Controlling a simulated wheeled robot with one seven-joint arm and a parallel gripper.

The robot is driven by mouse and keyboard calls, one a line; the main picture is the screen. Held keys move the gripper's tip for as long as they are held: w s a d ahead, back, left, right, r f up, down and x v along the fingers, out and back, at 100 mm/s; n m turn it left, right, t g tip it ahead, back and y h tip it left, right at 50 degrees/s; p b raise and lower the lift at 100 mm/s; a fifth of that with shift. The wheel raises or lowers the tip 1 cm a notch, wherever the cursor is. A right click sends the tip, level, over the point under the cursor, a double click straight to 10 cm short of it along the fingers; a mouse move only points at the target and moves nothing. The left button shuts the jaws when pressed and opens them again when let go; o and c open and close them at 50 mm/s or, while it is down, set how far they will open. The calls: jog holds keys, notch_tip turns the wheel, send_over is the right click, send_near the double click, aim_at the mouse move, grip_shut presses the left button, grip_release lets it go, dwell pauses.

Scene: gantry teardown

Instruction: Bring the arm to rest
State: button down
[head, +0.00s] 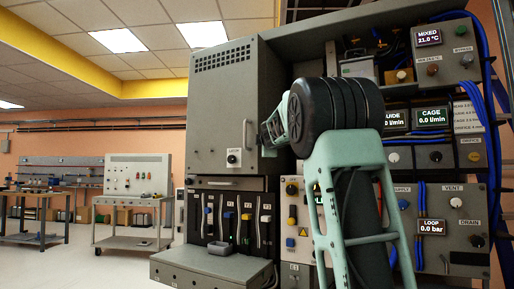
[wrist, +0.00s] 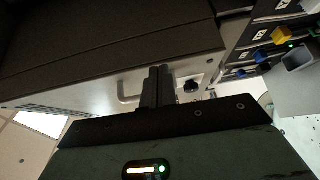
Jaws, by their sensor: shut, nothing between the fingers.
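My arm, mint green with a black ribbed joint, is raised and bent in front of the rack in the head view. My gripper (wrist: 158,72) shows in the wrist view as two dark fingers pressed together, with nothing between them. It points toward the grey cabinet (head: 221,105), whose panel with a bar handle (wrist: 128,88) and a black knob (wrist: 191,86) lies beyond the fingertips. I cannot tell whether the fingertips touch it.
The rack holds a CAGE display (head: 433,116), a VENT panel (head: 455,205) and blue cables (head: 487,120) on the right. Coloured levers (head: 229,217) sit above a grey ledge (head: 212,267). Open floor (head: 100,265) lies left, with a wheeled cart (head: 135,240) farther back.

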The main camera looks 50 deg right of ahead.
jog(key=s, duration=0.1)
jog(key=s+d, duration=0.1)
jog(key=s, duration=0.1)
jog(key=s+d, duration=0.1)
jog(key=shift+s+d+b, duration=0.25)
jog(key=shift+s+b, duration=0.05)
jog(key=shift+b, duration=0.05)
